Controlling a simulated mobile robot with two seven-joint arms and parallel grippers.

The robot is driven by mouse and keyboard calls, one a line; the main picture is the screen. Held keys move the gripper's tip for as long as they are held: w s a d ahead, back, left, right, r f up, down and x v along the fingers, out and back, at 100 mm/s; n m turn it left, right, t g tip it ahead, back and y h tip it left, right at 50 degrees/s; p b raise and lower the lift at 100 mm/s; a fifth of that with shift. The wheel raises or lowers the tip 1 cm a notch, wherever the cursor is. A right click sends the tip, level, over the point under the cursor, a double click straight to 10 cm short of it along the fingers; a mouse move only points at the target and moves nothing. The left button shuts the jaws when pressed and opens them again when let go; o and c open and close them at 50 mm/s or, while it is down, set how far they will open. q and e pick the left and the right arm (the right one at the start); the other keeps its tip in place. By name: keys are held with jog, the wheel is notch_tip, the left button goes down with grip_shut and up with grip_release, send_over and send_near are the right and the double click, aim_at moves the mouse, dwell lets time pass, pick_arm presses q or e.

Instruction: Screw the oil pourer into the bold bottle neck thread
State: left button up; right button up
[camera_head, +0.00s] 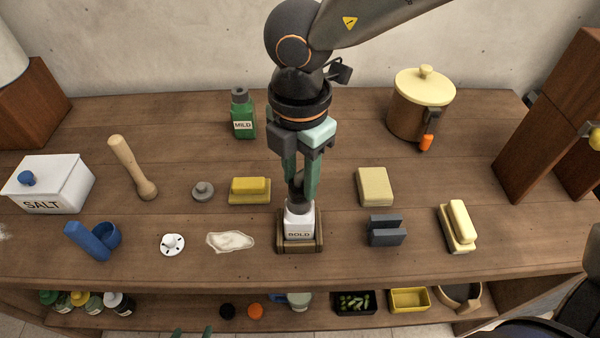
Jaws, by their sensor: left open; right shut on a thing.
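The white BOLD bottle (299,222) stands upright in a brown wooden holder (299,245) near the front middle of the table. My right gripper (300,192) comes down from above, directly over its neck. It is shut on a small dark piece (296,187), apparently the oil pourer, mostly hidden between the fingers. The piece is at the bottle's neck; I cannot tell whether it sits in the thread. The green fingertips of my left gripper (192,332) just show at the bottom edge, apart and empty, away from the bottle.
A green MILD bottle (243,115) stands behind. A grey slotted block (385,230) is right of the holder, a spoon-rest-like pale dish (230,241) left. A SALT box (50,184), a pot (411,115) and yellow blocks stand around. A lower shelf holds bottles and trays.

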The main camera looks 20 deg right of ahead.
jog(key=m, duration=0.5)
jog(key=shift+m, duration=0.4)
jog(key=m, duration=0.6)
jog(key=shift+s, duration=0.1)
jog(key=o, duration=0.7)
jog(key=shift+o, duration=0.2)
jog(key=n, duration=1.2)
